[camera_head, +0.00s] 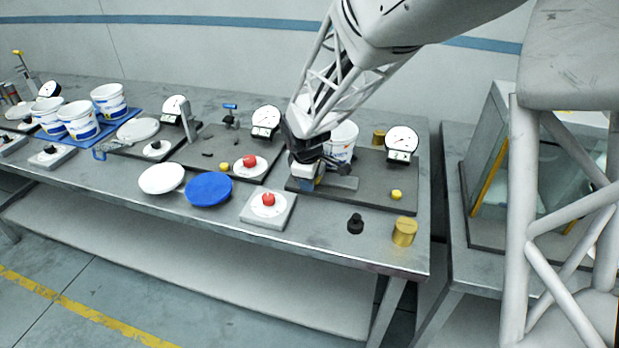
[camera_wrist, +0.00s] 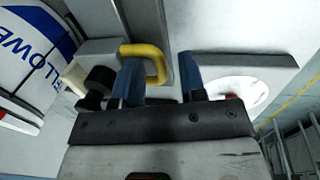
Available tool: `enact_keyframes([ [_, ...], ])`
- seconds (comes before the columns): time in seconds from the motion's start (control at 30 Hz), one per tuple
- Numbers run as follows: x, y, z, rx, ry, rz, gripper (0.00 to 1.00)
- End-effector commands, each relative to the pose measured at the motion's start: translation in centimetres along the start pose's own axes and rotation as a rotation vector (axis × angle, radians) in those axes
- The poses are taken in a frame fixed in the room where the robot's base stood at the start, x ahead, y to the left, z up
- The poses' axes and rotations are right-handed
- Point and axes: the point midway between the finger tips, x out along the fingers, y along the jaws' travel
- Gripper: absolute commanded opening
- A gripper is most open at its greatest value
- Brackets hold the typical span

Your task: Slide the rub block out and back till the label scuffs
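My gripper (camera_head: 306,160) is low over a small fixture on the dark plate at the right of the bench. In the wrist view its two blue fingers (camera_wrist: 163,88) stand apart, with a yellow loop handle (camera_wrist: 158,62) just beyond them; the left finger overlaps it, and I cannot tell whether they touch. A cream block (camera_wrist: 75,77) with a black cylinder sits left of the fingers; I cannot tell which part is the rub block. A white tub (camera_head: 343,138) stands behind the gripper. Its blue and white label (camera_wrist: 33,52) shows in the wrist view; scuffing cannot be made out.
A dial gauge (camera_head: 402,140) and a yellow button (camera_head: 397,194) are right of the fixture. A brass cylinder (camera_head: 404,231), a black knob (camera_head: 355,224) and a red button (camera_head: 268,199) are nearer the front edge. A blue disc (camera_head: 208,188) lies left. Several tubs stand far left.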

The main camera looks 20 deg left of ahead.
Motion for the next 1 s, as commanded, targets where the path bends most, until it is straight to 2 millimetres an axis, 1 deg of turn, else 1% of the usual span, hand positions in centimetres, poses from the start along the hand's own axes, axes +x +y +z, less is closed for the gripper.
enact_keyframes([
  [0.03,0.0,0.0,0.0,0.0,0.0,0.0,0.38],
  [0.2,0.0,0.0,0.0,0.0,0.0,0.0,0.12],
  [0.27,0.0,0.0,0.0,0.0,0.0,0.0,0.03],
  [0.3,0.0,0.0,0.0,0.0,0.0,0.0,0.0],
  [0.57,0.0,0.0,0.0,0.0,0.0,0.0,0.0],
  [0.67,0.0,0.0,0.4,0.001,0.0,0.0,0.0],
  [0.77,-0.1,0.1,1.3,0.002,0.0,0.0,0.0],
  [1.0,-0.1,0.1,4.9,0.003,0.0,0.001,0.0],
])
